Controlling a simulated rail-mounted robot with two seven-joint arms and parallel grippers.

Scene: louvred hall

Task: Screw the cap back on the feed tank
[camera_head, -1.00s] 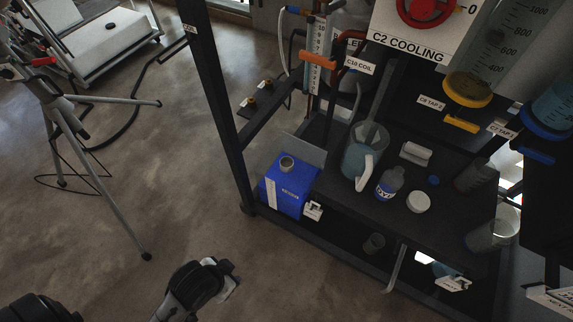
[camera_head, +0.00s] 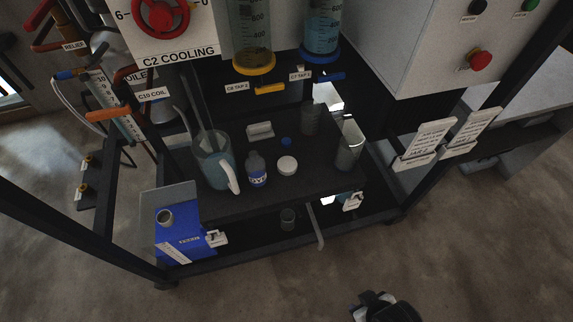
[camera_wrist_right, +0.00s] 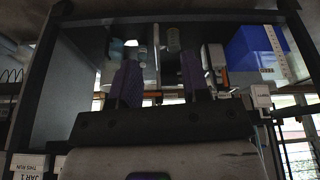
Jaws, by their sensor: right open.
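A blue box-shaped tank (camera_head: 182,236) with an open grey neck stands at the left end of the lower shelf in the head view; I take it for the feed tank. No cap sits on its neck. A white round lid (camera_head: 287,166) and a small blue cap (camera_head: 286,141) lie on the upper shelf; I cannot tell which belongs to the tank. My right gripper (camera_head: 384,308) is at the bottom edge, in front of the rack and well apart from the tank. In the right wrist view its fingers (camera_wrist_right: 161,82) are apart and empty, with a blue box (camera_wrist_right: 257,48) beyond. My left gripper is out of view.
A jug (camera_head: 212,163) and a blue-labelled bottle (camera_head: 256,170) stand near the shelf's front edge. A clear cylinder (camera_head: 349,147) stands to the right. A pale bent handle (camera_head: 317,226) juts out in front of the rack. The floor before it is clear.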

